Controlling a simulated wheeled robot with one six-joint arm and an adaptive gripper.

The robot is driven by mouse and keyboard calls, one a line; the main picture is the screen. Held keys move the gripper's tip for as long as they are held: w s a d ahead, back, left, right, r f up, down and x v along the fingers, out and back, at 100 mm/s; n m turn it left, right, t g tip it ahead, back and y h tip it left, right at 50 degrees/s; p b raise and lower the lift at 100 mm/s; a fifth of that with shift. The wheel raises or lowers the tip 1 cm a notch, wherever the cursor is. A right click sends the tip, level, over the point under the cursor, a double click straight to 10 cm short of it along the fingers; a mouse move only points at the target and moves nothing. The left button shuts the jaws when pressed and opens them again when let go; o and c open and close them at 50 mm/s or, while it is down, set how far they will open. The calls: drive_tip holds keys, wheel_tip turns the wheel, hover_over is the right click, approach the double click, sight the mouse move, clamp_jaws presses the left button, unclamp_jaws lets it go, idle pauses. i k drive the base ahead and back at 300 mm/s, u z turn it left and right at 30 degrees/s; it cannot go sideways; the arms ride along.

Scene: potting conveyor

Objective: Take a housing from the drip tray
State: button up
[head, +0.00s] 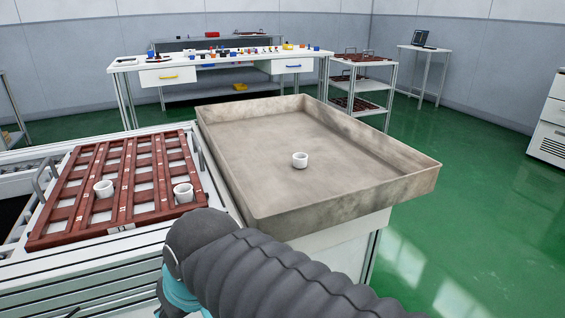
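One white cup-shaped housing (300,160) stands upright near the middle of the grey, stained drip tray (345,194). The rest of the tray floor is bare. Two similar white housings stand on the dark red slatted rack to the left of the tray, one toward its middle (104,190) and one near its right edge (183,193). My arm, in a dark ribbed sleeve, reaches in from the bottom edge, in front of the tray and rack. My gripper is not visible in this view.
The red rack (62,218) has metal handles and lies on the conveyor frame (95,262). The drip tray has raised walls all round. Behind stand a workbench (215,72) with small coloured parts and a shelf cart (372,86) with similar racks. Green floor is clear at right.

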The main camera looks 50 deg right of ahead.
sight(300, 161)
drive_tip(key=k, duration=0.4)
drive_tip(key=z, duration=1.35)
drive_tip(key=i, duration=0.25)
drive_tip(key=u, duration=0.1)
